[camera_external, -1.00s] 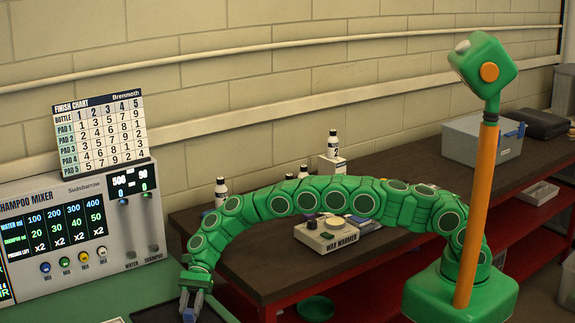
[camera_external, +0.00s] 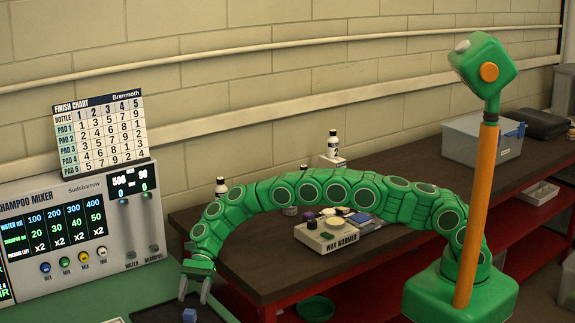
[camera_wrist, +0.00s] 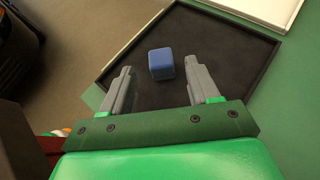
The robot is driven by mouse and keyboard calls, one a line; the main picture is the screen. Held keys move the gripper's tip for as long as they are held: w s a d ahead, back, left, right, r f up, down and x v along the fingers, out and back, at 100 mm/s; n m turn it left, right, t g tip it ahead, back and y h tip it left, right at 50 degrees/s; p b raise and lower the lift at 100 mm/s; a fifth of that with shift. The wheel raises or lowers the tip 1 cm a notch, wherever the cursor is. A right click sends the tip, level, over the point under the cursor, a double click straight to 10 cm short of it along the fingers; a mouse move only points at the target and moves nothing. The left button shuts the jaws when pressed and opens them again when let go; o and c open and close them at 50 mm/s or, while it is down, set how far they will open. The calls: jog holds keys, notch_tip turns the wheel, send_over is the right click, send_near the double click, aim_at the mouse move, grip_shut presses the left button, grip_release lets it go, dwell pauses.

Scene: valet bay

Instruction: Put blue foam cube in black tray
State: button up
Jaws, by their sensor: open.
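The blue foam cube (camera_wrist: 161,64) lies in the black tray (camera_wrist: 240,62) in the wrist view, on the tray's dark floor and clear of its rim. In the external view the cube (camera_external: 189,315) shows at the bottom edge, with part of the black tray (camera_external: 160,313) around it. My gripper (camera_external: 193,301) is above the cube with its two grey fingers spread. In the wrist view the fingers of my gripper (camera_wrist: 160,70) stand either side of the cube, with gaps between them and it.
A white-rimmed tray (camera_wrist: 268,8) lies beside the black tray. The shampoo mixer (camera_external: 75,235) stands behind on the green counter. To the right, a dark bench holds a wax warmer (camera_external: 325,236), bottles and a grey bin (camera_external: 470,139). A green bowl (camera_external: 316,308) sits on the lower shelf.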

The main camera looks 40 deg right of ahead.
jog(key=v, duration=0.8)
jog(key=w+d+r+n+t+h, duration=0.1)
jog(key=d+r, duration=0.5)
jog(key=d, duration=0.2)
jog(key=w+d+r+n+t, duration=0.1)
jog(key=d+r, duration=0.5)
jog(key=d, duration=0.2)
jog(key=s+d+r+n+t+h, duration=0.1)
jog(key=s+d+r, duration=0.15)
jog(key=d, duration=0.75)
jog(key=s+d+r+n+t+h, duration=0.15)
jog(key=d+r, duration=0.25)
jog(key=d, duration=0.5)
jog(key=s+d+n+t+h, duration=0.1)
jog(key=s+d+n+h, duration=0.1)
jog(key=s+d, duration=1.1)
jog(key=s+d+n+t+h, duration=0.1)
jog(key=s+d+n+h, duration=0.1)
jog(key=s+d, duration=1.2)
jog(key=d+h, duration=0.1)
jog(key=d, duration=0.6)
jog(key=shift+s, duration=0.25)
jog(key=shift+n+t, duration=0.25)
